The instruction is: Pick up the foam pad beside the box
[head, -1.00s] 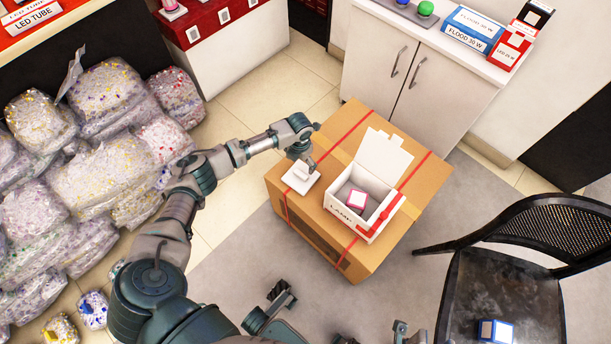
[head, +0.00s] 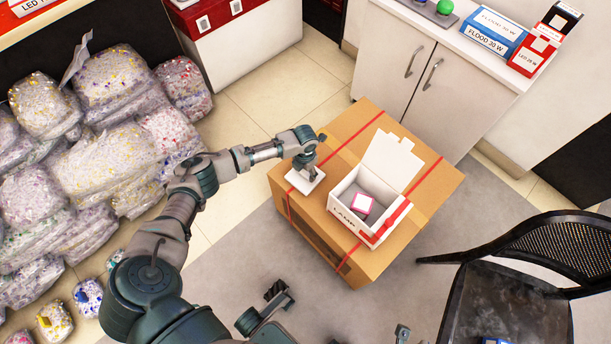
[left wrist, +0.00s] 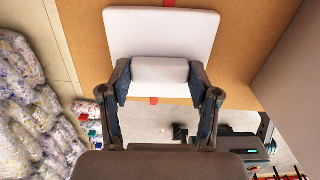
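The foam pad (head: 305,186) is a white square slab lying on the brown carton, just left of the small open white box (head: 345,207) marked LAMP. In the left wrist view the pad (left wrist: 162,28) has a raised white block at its near edge. My left gripper (head: 305,164) is over that block, pointing down. In the left wrist view its two fingers (left wrist: 160,78) stand against both sides of the block with no clear gap. The pad seems to rest on the carton.
The brown carton (head: 325,238) with red straps carries pad and box. A pink and white cube (head: 362,203) sits inside the box, whose lid stands open. A black chair (head: 505,290) stands right, filled bags (head: 110,165) left, a white cabinet (head: 415,75) behind.

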